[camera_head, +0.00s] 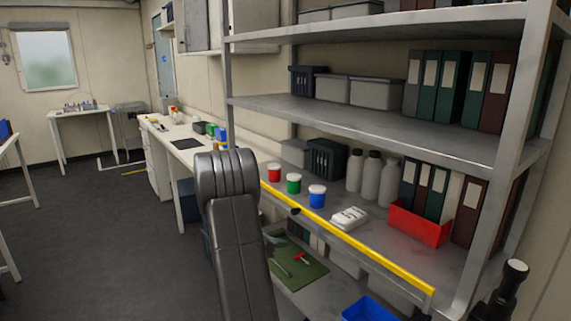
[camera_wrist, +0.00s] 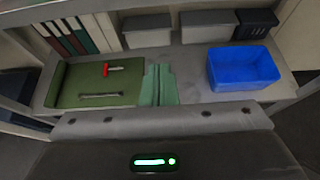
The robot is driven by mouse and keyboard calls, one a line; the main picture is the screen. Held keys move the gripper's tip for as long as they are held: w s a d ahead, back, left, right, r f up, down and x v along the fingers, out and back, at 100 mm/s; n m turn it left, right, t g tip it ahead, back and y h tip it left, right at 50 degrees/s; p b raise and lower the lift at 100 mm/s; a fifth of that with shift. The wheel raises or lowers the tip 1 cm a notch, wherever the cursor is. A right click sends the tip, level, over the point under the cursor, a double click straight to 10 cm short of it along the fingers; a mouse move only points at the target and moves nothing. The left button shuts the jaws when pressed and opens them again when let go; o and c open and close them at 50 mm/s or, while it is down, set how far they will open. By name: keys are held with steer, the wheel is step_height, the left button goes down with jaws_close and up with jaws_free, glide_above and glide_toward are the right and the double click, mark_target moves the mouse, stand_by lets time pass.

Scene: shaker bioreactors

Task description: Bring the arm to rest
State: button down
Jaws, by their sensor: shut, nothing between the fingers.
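My gripper (camera_wrist: 159,69) shows in the wrist view as two pale green fingers close together, shut with nothing between them. It points toward a low shelf, between a green mat (camera_wrist: 75,88) and a blue bin (camera_wrist: 243,64). Whether the fingertips touch the shelf I cannot tell. In the head view my arm (camera_head: 236,230) rises in front of the shelving, and my gripper cannot be made out there.
The rack's yellow front edge (camera_head: 350,237) runs close to my arm. Red (camera_head: 274,173), green (camera_head: 294,184) and blue (camera_head: 317,196) lidded tubs stand on the middle shelf. A red-handled tool (camera_wrist: 108,70) lies on the mat. Open floor (camera_head: 110,240) lies left.

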steer(key=f+t+h+b, duration=0.1)
steer(key=b, duration=0.1)
steer(key=d+f+t+h+b, duration=0.1)
steer(key=b, duration=0.1)
steer(key=w+f+h+b, duration=0.1)
steer(key=b, duration=0.2)
steer(key=shift+w+d+f+t+h, duration=0.1)
steer(key=shift+d+f+t+h, duration=0.2)
steer(key=shift+t+h, duration=0.1)
